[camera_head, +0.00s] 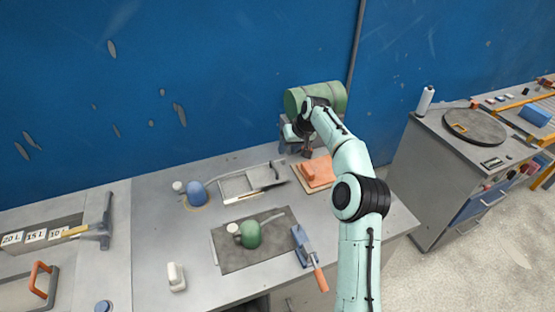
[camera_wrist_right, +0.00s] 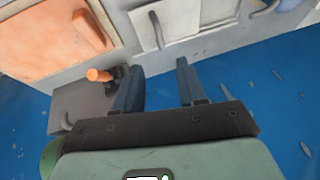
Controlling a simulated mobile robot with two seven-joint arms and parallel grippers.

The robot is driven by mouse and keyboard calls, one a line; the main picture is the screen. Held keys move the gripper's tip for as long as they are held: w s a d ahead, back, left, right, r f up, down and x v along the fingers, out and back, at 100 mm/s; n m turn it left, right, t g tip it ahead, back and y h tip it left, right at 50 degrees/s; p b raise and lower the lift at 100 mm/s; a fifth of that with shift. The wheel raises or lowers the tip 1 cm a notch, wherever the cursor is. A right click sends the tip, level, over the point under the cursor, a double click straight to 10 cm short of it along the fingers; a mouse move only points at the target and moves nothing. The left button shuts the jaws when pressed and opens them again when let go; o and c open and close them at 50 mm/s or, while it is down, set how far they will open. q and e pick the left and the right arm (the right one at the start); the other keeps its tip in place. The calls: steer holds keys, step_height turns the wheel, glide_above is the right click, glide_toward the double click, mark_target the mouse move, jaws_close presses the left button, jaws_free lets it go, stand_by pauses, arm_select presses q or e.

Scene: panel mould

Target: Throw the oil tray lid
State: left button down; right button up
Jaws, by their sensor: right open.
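My right gripper (camera_head: 306,152) hangs over the back of the bench, in front of the green drum. In the right wrist view its two dark fingers (camera_wrist_right: 160,68) are apart with nothing between them. A grey box (camera_wrist_right: 80,105) with a handle on its side and an orange knob (camera_wrist_right: 98,75) lies left of the fingers, partly hidden by the gripper. A shallow white tray (camera_head: 250,182) with a handle lies on the bench to the left; it also shows in the wrist view (camera_wrist_right: 185,20). I cannot tell which part is the oil tray lid. My left gripper is not in view.
An orange board (camera_head: 318,180) lies right of the tray. A dark mat (camera_head: 235,262) carries a green can (camera_head: 250,236). A blue can (camera_head: 196,194) stands left.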

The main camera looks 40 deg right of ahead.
mark_target(276, 169)
steer(key=x, duration=1.3)
steer(key=shift+s+f+p, duration=0.25)
steer(key=shift+p, duration=0.15)
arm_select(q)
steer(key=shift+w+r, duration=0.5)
arm_select(e)
jaws_close()
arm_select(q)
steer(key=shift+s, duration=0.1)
arm_select(e)
steer(key=shift+s, duration=0.1)
